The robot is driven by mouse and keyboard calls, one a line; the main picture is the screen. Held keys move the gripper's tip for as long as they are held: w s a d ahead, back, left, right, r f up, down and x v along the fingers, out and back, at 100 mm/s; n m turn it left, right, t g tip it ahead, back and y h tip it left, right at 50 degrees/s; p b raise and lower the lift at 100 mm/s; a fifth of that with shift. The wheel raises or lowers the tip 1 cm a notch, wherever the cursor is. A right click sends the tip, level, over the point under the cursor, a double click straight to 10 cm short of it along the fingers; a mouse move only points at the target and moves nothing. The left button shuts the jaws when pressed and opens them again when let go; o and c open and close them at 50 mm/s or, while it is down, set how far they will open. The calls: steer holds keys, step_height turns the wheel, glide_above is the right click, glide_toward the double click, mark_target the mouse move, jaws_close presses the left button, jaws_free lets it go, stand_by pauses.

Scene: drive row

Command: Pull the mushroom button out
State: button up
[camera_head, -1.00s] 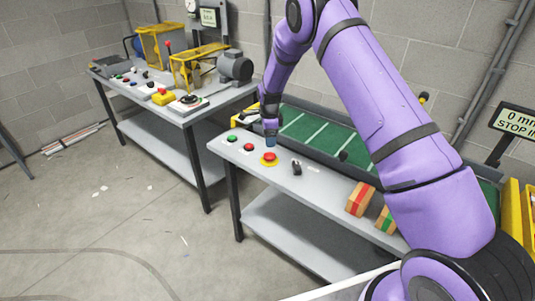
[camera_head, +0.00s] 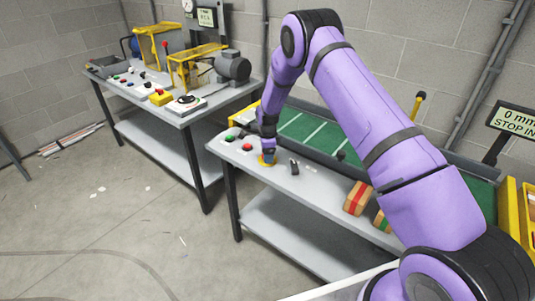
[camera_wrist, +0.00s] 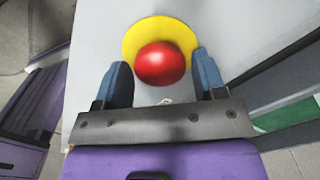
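The mushroom button is a red dome (camera_wrist: 160,63) on a round yellow plate (camera_wrist: 145,31), on the near bench's top. In the wrist view my gripper (camera_wrist: 161,65) is open, with one blue finger on each side of the red dome and a gap on both sides. In the head view my gripper (camera_head: 268,158) is down at the button.
A black switch (camera_head: 294,166) stands to the right. A green conveyor (camera_head: 300,125) runs behind. Striped boxes (camera_head: 357,197) lie further right. A second bench (camera_head: 190,118) stands at the back left.

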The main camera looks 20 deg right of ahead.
steer(key=c, duration=1)
steer(key=shift+o, duration=0.2)
steer(key=shift+w+r, duration=0.1)
steer(key=shift+r, duration=0.75)
steer(key=o, duration=1.3)
steer(key=shift+r, duration=0.15)
step_height(320, 180, up, 11)
steer(key=shift+f, duration=0.2)
